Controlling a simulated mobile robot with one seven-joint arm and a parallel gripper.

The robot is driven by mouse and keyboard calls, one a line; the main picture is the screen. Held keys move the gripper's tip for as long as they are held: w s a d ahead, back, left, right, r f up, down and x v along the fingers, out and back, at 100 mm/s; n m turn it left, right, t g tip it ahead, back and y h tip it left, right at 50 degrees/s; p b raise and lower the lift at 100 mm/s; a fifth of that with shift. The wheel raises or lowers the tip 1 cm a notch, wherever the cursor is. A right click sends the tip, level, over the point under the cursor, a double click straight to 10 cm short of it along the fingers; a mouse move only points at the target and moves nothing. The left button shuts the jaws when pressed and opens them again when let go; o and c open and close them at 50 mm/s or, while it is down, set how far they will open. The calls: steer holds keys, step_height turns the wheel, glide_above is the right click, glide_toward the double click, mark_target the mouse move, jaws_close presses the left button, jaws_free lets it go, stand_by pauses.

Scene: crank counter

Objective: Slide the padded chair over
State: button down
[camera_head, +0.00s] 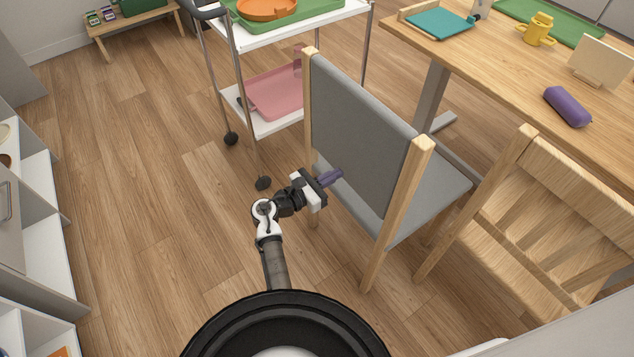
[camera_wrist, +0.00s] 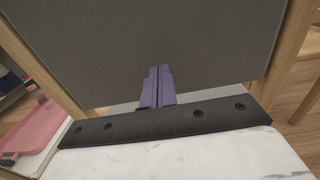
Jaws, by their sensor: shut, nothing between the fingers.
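The padded chair (camera_head: 362,138) has a grey backrest and seat on a light wooden frame. It stands at the long wooden table with its back towards me. My gripper (camera_head: 337,175) has purple fingers and is shut and empty. Its fingertips are at the lower part of the grey backrest; I cannot tell if they touch it. In the wrist view the shut fingers (camera_wrist: 157,72) point at the grey backrest (camera_wrist: 130,40), between its two wooden posts. Part of the seat is hidden behind the backrest.
A slatted wooden chair (camera_head: 545,220) stands close on the right. A white trolley (camera_head: 268,120) with a pink tray (camera_head: 275,92) stands just behind on the left. The table (camera_head: 500,75) holds a yellow mug (camera_head: 538,28) and a purple case (camera_head: 567,107). Floor (camera_head: 150,170) is clear at left.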

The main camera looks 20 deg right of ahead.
steer(key=shift+x, duration=0.8)
steer(key=shift+d, duration=0.1)
steer(key=b+x, duration=0.2)
steer(key=x, duration=1.9)
